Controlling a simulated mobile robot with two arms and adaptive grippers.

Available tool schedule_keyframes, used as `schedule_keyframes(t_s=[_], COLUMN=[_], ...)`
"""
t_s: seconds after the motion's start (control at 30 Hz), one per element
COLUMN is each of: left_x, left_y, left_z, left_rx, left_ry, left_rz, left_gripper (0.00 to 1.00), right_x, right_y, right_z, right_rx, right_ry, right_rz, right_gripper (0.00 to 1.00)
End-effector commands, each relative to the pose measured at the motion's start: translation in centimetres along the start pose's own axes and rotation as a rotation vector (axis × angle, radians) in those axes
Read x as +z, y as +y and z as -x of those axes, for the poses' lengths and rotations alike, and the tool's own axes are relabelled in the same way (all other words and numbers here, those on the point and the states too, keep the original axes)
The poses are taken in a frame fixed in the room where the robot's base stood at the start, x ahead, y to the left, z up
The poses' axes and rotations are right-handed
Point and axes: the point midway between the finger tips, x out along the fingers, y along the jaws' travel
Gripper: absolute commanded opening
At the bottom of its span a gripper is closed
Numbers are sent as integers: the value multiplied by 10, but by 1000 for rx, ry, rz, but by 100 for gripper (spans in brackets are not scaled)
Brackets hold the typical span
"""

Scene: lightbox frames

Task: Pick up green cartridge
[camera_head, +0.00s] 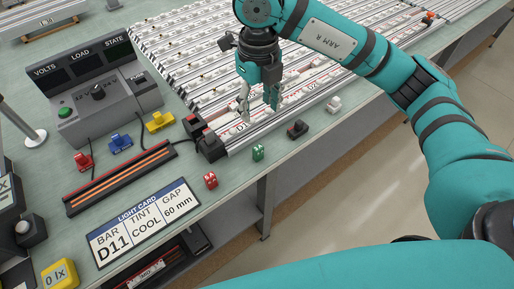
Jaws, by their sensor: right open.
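The green cartridge (258,152) is small and stands on the green bench top near its front edge. A red cartridge (210,180) stands to its left, nearer the front. A black cartridge (297,129) and a white cartridge (333,104) stand to its right along the same edge. My right gripper (258,112) points down above the rows of light bars, behind the green cartridge in the picture. Its fingers are apart with nothing between them, and it does not touch the green cartridge. My left gripper is not in view.
Rows of metal light bars (185,55) cover the back of the bench. A grey control box (105,100), coloured clips, an orange-striped black tray (120,178) and a light card (143,222) are at left. The bench's front edge drops to the floor close to the cartridges.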

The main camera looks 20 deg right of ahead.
Motion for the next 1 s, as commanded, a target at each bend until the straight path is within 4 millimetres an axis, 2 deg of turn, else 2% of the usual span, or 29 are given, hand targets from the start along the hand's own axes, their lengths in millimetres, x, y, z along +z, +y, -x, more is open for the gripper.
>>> schedule_keyframes(t_s=[0.2,0.4,0.67,0.87,1.0], left_x=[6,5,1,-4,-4], left_y=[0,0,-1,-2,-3], left_z=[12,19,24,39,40], left_rx=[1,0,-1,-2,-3], left_ry=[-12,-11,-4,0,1], left_rz=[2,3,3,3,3], left_gripper=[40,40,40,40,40], right_x=[-2,-2,-2,-6,-5], right_y=[1,2,3,5,5], right_z=[-48,-86,-105,-132,-149], right_rx=[5,7,6,7,7], right_ry=[8,5,2,5,2], right_rz=[2,4,4,5,4], right_gripper=[52,52,52,52,52])
